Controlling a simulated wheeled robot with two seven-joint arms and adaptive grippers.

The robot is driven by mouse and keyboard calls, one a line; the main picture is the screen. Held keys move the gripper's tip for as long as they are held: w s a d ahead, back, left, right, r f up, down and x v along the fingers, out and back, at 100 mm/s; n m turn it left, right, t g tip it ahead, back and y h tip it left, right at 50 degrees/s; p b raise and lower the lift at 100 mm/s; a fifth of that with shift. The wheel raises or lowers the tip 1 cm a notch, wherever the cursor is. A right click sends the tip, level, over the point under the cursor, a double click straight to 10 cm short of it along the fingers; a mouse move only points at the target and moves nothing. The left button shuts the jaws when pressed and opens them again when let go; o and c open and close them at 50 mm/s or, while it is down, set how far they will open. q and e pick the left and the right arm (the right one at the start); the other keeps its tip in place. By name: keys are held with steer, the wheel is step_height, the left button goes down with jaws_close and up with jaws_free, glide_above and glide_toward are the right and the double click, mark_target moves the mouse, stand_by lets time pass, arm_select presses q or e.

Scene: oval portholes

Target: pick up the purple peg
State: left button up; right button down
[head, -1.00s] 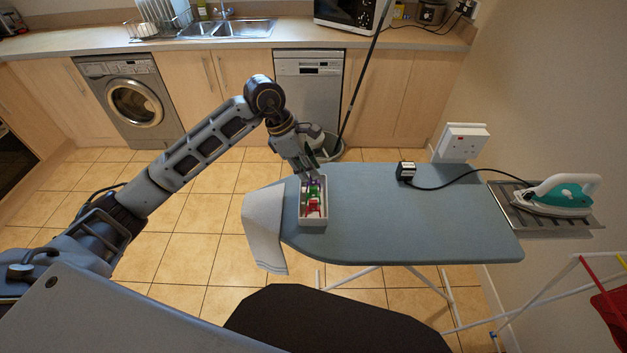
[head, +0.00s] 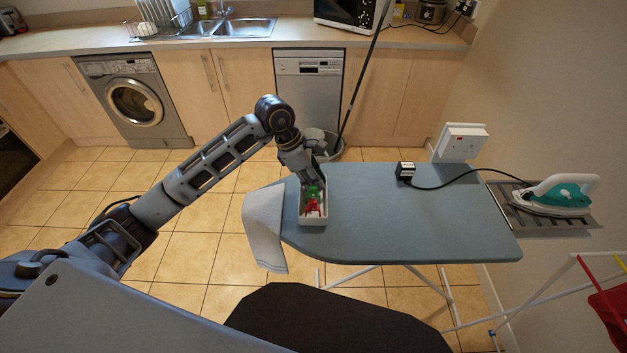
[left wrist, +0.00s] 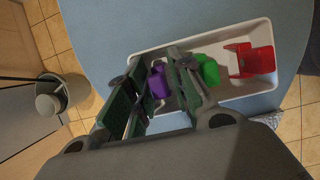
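The purple peg (left wrist: 158,81) lies in a white tray (left wrist: 258,27) in the left wrist view, between the two fingers of my left gripper (left wrist: 156,62). The fingers stand apart on either side of it, and I cannot tell whether either one touches it. In the head view my left gripper (head: 311,182) reaches down into the far end of the tray (head: 313,223) and hides the purple peg. My right gripper is not in view.
A green piece (left wrist: 207,70) sits close beside one finger, and a red piece (left wrist: 250,61) lies farther along the tray. The tray stands on the left part of the ironing board (head: 410,220). A plug with its cable (head: 405,171) and an iron (head: 552,197) are to the right.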

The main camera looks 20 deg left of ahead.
arm_select(q)
steer(key=c, duration=0.5)
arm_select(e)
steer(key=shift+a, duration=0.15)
arm_select(q)
steer(key=shift+r, duration=0.1)
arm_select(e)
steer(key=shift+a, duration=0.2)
